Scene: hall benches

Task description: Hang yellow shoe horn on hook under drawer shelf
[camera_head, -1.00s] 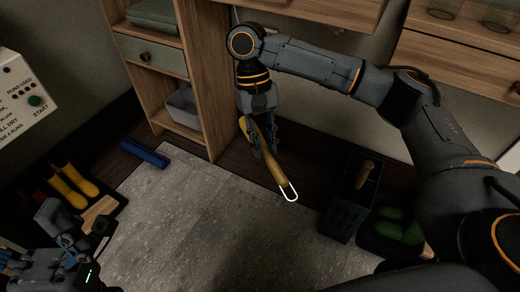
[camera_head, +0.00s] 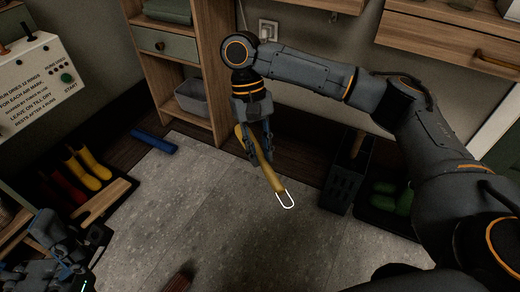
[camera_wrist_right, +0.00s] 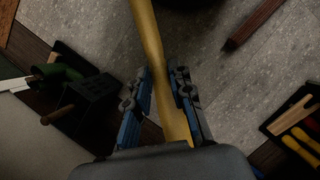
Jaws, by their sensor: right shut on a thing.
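The yellow shoe horn (camera_head: 271,179) is held in my right gripper (camera_head: 258,150), with its white loop pointing down and to the right over the floor. In the right wrist view the shoe horn (camera_wrist_right: 149,40) runs between the two fingers of the gripper (camera_wrist_right: 163,105). My left gripper (camera_head: 85,240) is low at the left, dark and partly cut off, and its jaws are unclear. A wall-mounted wooden unit with a drawer (camera_head: 450,42) is at the upper right. I cannot make out a hook under it.
A wooden cabinet (camera_head: 215,85) with a grey bin (camera_head: 192,101) stands behind the gripper. A dark crate (camera_head: 345,185) and green footwear (camera_head: 393,194) are to the right. Yellow boots (camera_head: 88,170) are at the left. The grey floor mat (camera_head: 220,225) is mostly clear.

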